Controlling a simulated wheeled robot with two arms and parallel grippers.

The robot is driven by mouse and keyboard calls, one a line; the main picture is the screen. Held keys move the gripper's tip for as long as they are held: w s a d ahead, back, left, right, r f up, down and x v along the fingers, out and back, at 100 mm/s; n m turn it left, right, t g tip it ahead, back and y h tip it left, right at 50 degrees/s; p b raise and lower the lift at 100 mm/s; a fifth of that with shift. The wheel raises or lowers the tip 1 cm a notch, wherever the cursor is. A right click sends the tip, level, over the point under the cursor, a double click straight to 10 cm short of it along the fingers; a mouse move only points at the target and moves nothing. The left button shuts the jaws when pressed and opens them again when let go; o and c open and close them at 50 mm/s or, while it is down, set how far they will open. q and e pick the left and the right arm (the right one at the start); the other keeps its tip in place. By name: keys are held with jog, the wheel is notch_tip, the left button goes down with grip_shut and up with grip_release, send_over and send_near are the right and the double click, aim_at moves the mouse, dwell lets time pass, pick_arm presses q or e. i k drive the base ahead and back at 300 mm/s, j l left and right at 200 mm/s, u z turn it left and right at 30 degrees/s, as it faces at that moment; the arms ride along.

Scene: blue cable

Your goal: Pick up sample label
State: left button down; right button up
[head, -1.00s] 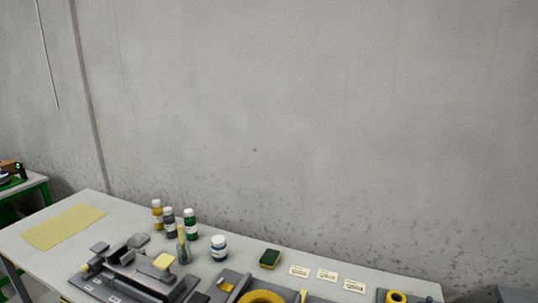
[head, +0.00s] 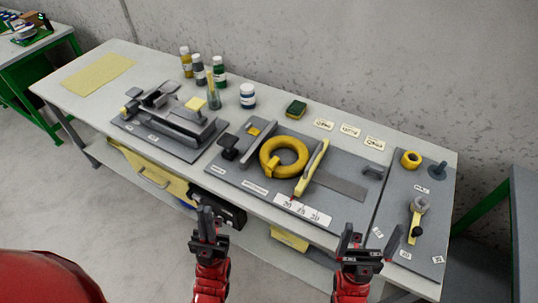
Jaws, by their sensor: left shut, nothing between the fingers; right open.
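Three small pale labels with dark print lie in a row near the back of the table: a left label (head: 323,124), a middle label (head: 350,131) and a right label (head: 375,143). Their print is too small to read, so I cannot tell which is the sample label. My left gripper (head: 207,222) is shut and empty in front of the table's front edge. My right gripper (head: 361,243) is open and empty, also at the front edge, further right. Both are well apart from the labels.
The table (head: 130,65) holds a yellow cable coil (head: 284,148) on a grey mat, a grey fixture (head: 170,122), a green sponge (head: 296,107), several bottles and a yellow sheet (head: 96,74). A right mat (head: 405,200) carries a tape roll (head: 411,158).

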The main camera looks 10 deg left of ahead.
aim_at(249, 129)
jog(key=i+j, duration=0.25)
jog(key=j, duration=0.15)
jog(key=i+j+z, duration=0.1)
jog(key=i+j, duration=0.15)
jog(key=j, duration=0.15)
jog(key=i+j, duration=0.25)
jog(key=j, duration=0.2)
